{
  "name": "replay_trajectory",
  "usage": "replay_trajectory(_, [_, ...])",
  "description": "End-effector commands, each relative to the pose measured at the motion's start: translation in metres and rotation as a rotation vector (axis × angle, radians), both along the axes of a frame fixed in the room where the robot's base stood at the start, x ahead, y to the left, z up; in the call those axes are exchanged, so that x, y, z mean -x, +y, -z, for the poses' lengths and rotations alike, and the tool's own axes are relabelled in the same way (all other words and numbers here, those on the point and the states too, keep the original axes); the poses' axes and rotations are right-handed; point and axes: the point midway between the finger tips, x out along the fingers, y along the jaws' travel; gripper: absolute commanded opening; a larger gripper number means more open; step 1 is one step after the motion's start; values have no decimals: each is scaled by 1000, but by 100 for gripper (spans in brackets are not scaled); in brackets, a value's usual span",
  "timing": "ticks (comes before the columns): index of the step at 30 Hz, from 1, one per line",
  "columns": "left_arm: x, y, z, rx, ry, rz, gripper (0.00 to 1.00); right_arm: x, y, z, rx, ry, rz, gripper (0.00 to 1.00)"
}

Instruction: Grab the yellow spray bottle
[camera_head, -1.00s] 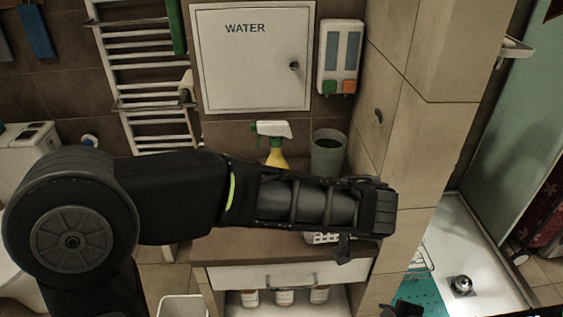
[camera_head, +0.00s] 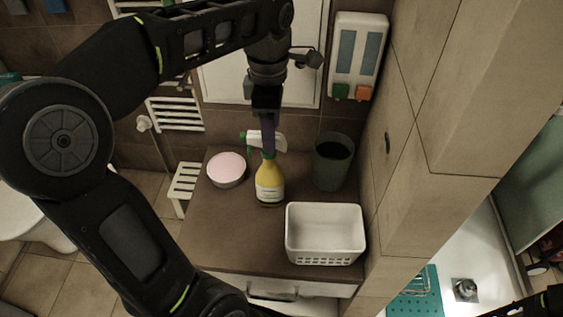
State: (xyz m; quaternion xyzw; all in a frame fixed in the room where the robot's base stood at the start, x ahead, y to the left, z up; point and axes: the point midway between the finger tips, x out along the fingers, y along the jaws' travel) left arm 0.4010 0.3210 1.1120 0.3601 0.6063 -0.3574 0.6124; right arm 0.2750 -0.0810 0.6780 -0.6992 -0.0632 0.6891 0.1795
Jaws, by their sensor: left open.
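The yellow spray bottle (camera_head: 269,182), with a white and green spray head (camera_head: 268,141), stands upright on the brown counter (camera_head: 225,230). My left gripper (camera_head: 268,145) points down from above and overlaps the spray head in the head view. It is open. The fingers are seen edge-on and partly hide the spray head, so I cannot tell whether they touch it. The bottle's yellow body and pale label are clear of the fingers. My right gripper is not in view.
A white basket (camera_head: 325,232) stands right of the bottle, near the front. A dark grey-green cup (camera_head: 331,165) stands behind it. A pink-topped round container (camera_head: 226,168) is left of the bottle. A tiled wall (camera_head: 405,140) borders the counter's right side.

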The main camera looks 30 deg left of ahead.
Motion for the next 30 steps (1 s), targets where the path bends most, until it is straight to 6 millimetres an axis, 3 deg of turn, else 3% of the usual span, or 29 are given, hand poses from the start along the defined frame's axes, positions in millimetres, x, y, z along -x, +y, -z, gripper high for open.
replay_trajectory(11, [9, 8, -6, 1, 9, -55, 56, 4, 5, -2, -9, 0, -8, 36])
replay_trajectory(20, [9, 8, 20, 0, 9, -54, 56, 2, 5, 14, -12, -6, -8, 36])
replay_trajectory(30, [9, 7, 21, 0, 9, -53, 56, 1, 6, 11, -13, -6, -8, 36])
